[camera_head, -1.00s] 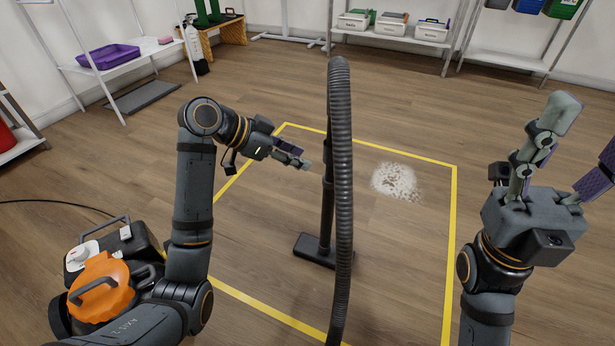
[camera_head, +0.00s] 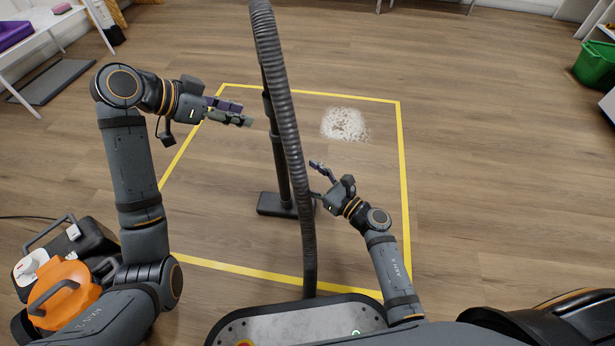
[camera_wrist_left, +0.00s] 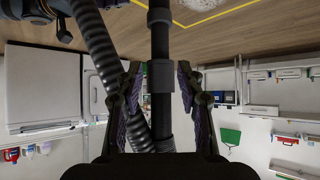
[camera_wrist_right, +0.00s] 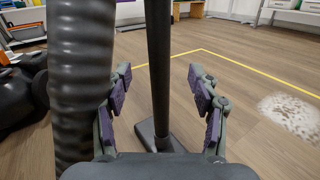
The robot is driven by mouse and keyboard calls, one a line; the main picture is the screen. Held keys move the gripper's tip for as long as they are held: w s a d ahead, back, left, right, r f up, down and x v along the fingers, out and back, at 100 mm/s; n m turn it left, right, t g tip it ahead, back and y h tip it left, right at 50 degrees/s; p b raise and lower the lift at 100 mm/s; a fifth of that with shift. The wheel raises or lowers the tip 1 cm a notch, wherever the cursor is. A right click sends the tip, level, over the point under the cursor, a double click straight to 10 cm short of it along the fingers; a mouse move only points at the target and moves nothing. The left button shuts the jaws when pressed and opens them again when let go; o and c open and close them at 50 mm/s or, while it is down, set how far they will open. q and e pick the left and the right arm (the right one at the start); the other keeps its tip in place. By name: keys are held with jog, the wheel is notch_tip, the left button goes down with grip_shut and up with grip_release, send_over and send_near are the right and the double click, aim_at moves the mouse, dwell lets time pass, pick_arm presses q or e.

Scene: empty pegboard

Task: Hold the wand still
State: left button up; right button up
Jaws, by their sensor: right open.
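The vacuum wand (camera_head: 281,165) is a black tube standing nearly upright, with its flat floor head (camera_head: 278,205) on the floor. A ribbed grey hose (camera_head: 284,110) hangs in front of it and hides part of it. My left gripper (camera_head: 243,112) is left of the wand's upper part, open. In the left wrist view the wand (camera_wrist_left: 160,78) lies between the finger lines with gaps on both sides. My right gripper (camera_head: 315,180) is low, just right of the hose, open. In the right wrist view the wand (camera_wrist_right: 159,70) shows between the fingers, clear of both.
Yellow tape (camera_head: 402,150) frames the floor area. A pale debris patch (camera_head: 344,124) lies right of the wand. The orange and black vacuum body (camera_head: 62,290) stands at the lower left. A green bin (camera_head: 596,66) is at the far right. The floor between is clear.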

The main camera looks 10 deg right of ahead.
aim_at(285, 161)
jog(key=shift+n, duration=0.3)
jog(key=x, duration=0.3)
jog(key=f+x, duration=0.1)
jog(key=x, duration=0.6)
jog(key=shift+w+a+f, duration=0.15)
jog(key=shift+a+f, duration=0.1)
jog(key=shift+f, duration=0.05)
grip_shut()
dwell(0.5)
